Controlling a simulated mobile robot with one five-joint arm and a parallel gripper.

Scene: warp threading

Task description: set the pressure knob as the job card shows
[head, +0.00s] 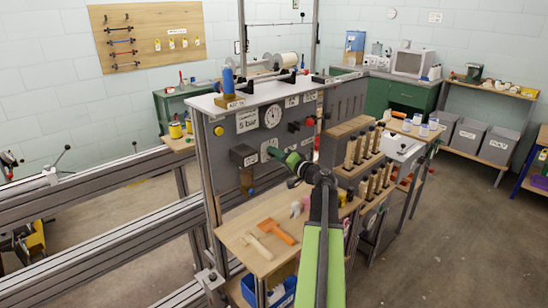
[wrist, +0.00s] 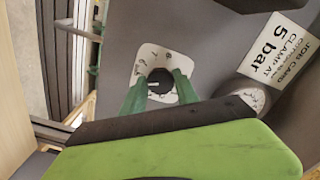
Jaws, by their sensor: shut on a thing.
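The black pressure knob (wrist: 160,80) sits on a white dial plate (wrist: 151,53) on the grey panel. A pale mark on the knob points left in the wrist view; the number it meets is too small to read. My gripper (wrist: 160,88) is shut on the knob, one green finger on each side. In the head view my gripper (head: 274,154) reaches the panel below the gauge, and the knob is mostly hidden by it. The job card (wrist: 283,48) reads 5 bar; it also shows in the head view (head: 247,121).
A round gauge (head: 273,116) sits above the knob. A red knob (head: 310,121) is to its right and a dark box (head: 243,155) to its left. Below, a wooden bench (head: 240,232) holds an orange tool (head: 278,231). Racks of wooden-handled tools (head: 362,148) stand at right.

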